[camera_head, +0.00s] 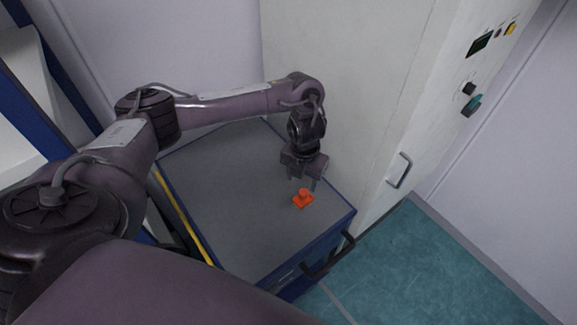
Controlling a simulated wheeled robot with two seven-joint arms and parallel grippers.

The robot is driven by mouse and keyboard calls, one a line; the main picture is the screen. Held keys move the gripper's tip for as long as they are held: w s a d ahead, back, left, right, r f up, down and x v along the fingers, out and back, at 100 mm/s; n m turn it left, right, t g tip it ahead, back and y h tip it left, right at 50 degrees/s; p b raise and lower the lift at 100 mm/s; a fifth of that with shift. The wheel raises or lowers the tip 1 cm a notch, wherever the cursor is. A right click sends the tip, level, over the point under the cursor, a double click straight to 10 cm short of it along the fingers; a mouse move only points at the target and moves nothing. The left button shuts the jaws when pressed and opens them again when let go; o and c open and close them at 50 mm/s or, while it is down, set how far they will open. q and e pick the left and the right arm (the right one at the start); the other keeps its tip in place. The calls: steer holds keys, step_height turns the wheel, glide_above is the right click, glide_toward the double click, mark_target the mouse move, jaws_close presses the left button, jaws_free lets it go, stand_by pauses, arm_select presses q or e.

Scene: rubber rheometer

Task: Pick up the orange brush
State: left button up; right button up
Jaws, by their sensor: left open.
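The orange brush (303,200) is a small bright orange piece with a flat base and a raised knob. It rests on the grey top of a blue cabinet (232,215), towards the front right corner. My left gripper (303,185) points down just above the brush, with its two fingers apart and nothing seen between them. Whether the fingertips reach down beside the knob is hard to tell at this size. My right gripper is not in view.
A tall cream cabinet (345,90) with a door handle (400,170) stands directly right of the grey top. A black handle (330,256) sticks out from the blue cabinet's front. Blue-framed shelving stands at left. The grey top around the brush is clear.

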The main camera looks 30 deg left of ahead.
mark_target(304, 191)
arm_select(q)
steer(key=shift+a+f, duration=0.2)
steer(key=shift+f, duration=0.05)
steer(key=shift+f+b, duration=0.3)
steer(key=shift+f, duration=0.1)
steer(key=shift+d+f+b, duration=0.2)
steer(key=shift+d+f, duration=0.15)
steer(key=shift+f, duration=0.3)
steer(key=shift+d+f+b, duration=0.2)
steer(key=shift+d+f, duration=0.1)
steer(key=shift+f, duration=0.3)
steer(key=f, duration=0.3)
steer(key=shift+w+a+f, duration=0.1)
steer(key=shift+w+a, duration=0.15)
steer(key=shift+f, duration=0.25)
steer(key=c, duration=1.1)
steer(key=shift+r, duration=0.2)
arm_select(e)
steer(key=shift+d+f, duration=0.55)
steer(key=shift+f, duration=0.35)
